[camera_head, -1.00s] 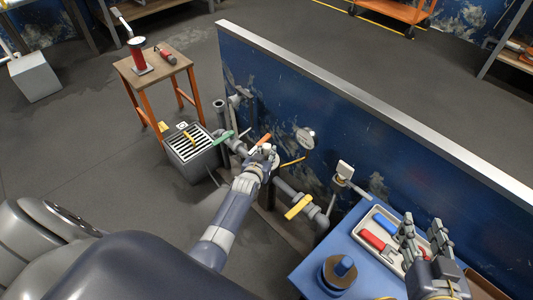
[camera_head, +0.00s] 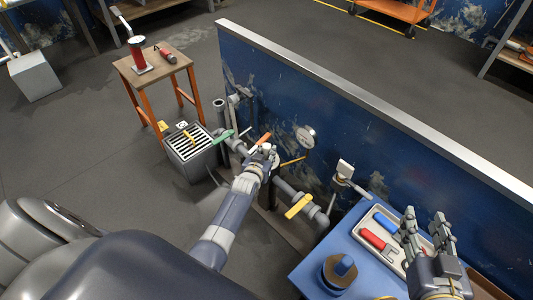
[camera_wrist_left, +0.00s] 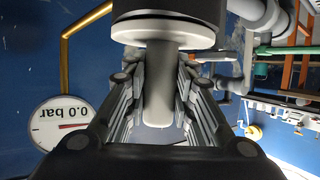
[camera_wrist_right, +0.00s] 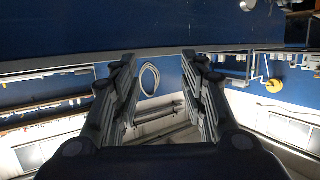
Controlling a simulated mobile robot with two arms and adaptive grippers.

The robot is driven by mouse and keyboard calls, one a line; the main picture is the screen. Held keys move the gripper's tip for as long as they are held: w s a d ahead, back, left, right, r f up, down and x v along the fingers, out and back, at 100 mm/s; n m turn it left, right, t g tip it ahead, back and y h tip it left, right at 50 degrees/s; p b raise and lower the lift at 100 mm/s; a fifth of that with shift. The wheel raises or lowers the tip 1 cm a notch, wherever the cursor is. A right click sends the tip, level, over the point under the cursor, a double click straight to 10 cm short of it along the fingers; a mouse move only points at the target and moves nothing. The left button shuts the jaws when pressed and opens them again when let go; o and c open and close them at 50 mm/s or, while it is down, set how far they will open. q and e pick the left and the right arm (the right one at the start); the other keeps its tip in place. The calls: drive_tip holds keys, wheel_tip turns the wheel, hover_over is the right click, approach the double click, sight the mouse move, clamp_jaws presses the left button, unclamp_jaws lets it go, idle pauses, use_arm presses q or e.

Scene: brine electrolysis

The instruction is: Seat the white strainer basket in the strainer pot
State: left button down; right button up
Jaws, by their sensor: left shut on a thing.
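My left gripper (camera_head: 265,155) is over the pipe run beside the blue wall. In the left wrist view its fingers (camera_wrist_left: 160,95) are shut on the narrow white stem of the white strainer basket (camera_wrist_left: 158,85). The basket's wide white rim, with a dark band, is against or very near the dark grey strainer pot (camera_wrist_left: 168,10). I cannot tell whether the rim touches it, and any part inside the pot is hidden. The arm covers most of the pot in the head view. My right gripper (camera_head: 428,238) is open and empty above the tray.
A pressure gauge (camera_wrist_left: 65,125) reading 0.0 bar is close by. Valve handles are orange (camera_head: 261,143), green (camera_head: 223,136) and yellow (camera_head: 298,206). A grated drain box (camera_head: 190,150) stands left. The blue table (camera_head: 315,262) holds a tray (camera_head: 366,235) with tools.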

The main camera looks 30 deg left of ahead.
use_arm(q)
drive_tip(key=shift+r, duration=0.1)
use_arm(e)
drive_tip(key=shift+f, duration=0.15)
drive_tip(key=shift+s+d+f+g, duration=0.15)
drive_tip(key=shift+s+f+g, duration=0.1)
drive_tip(key=shift+f+g, duration=0.2)
use_arm(q)
drive_tip(key=c, duration=1.3)
unclamp_jaws()
drive_tip(key=shift+s, duration=0.1)
drive_tip(key=v, duration=1.1)
drive_tip(key=shift+s+d+r, duration=0.1)
drive_tip(key=shift+s, duration=0.25)
